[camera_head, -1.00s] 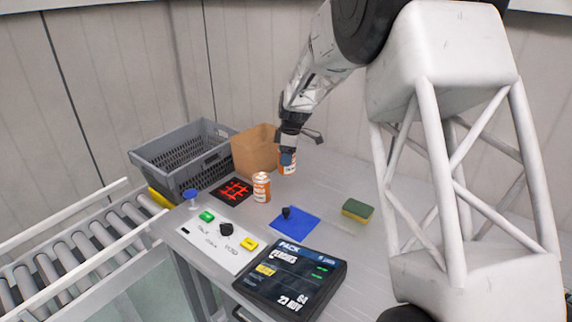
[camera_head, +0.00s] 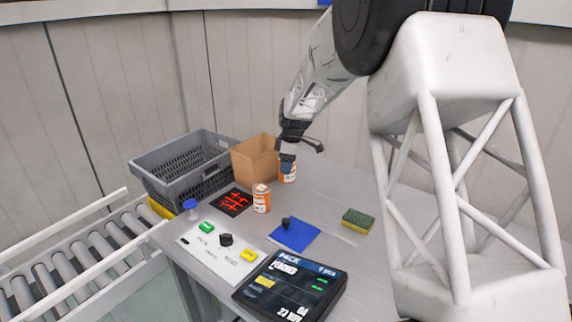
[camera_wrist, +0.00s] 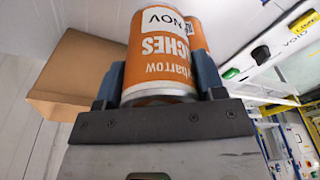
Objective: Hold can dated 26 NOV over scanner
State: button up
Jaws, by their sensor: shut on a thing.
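My gripper (camera_head: 287,165) is shut on an orange can (camera_head: 289,178) beside the cardboard box. In the wrist view, the held can (camera_wrist: 158,58) sits between the two blue-grey fingers. Its label reads "NOV" in part; the day number is not visible. I cannot tell whether its base touches the table. A second orange-and-white can (camera_head: 261,199) stands upright nearer the scanner and shows partly behind the held can in the wrist view (camera_wrist: 217,40). The scanner, a black pad with glowing red lines (camera_head: 233,203), lies left of the second can, with nothing over it.
A cardboard box (camera_head: 254,160) and a grey crate (camera_head: 165,175) stand behind. A button panel (camera_head: 218,250), a dark display (camera_head: 290,288), a blue mat with a black knob (camera_head: 296,236) and a sponge (camera_head: 358,220) lie in front. A roller conveyor (camera_head: 75,265) is at left.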

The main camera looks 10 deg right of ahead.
jog(key=m, duration=0.1)
jog(key=d+r+m, duration=0.1)
jog(key=m, duration=0.1)
jog(key=shift+w+d+r+m, duration=0.2)
jog(key=shift+w+m, duration=0.05)
jog(key=shift+m, duration=0.15)
jog(key=m, duration=0.1)
jog(key=d+r+m, duration=0.1)
jog(key=m, duration=0.2)
jog(key=shift+w+d+r+t+h, duration=0.15)
jog(key=shift+w+r+t+h, duration=0.1)
jog(key=shift+t+h, duration=0.15)
jog(key=shift+w+d+r+m+t+h, duration=0.15)
jog(key=shift+d+r+m, duration=0.3)
jog(key=shift+m, duration=0.8)
jog(key=shift+w+d+r+m+t+h, duration=0.15)
jog(key=shift+d+r+m, duration=0.25)
jog(key=shift+m, duration=0.9)
jog(key=shift+w+d+r+m+h, duration=0.15)
jog(key=shift+d+r+m, duration=0.3)
jog(key=shift+m, duration=0.8)
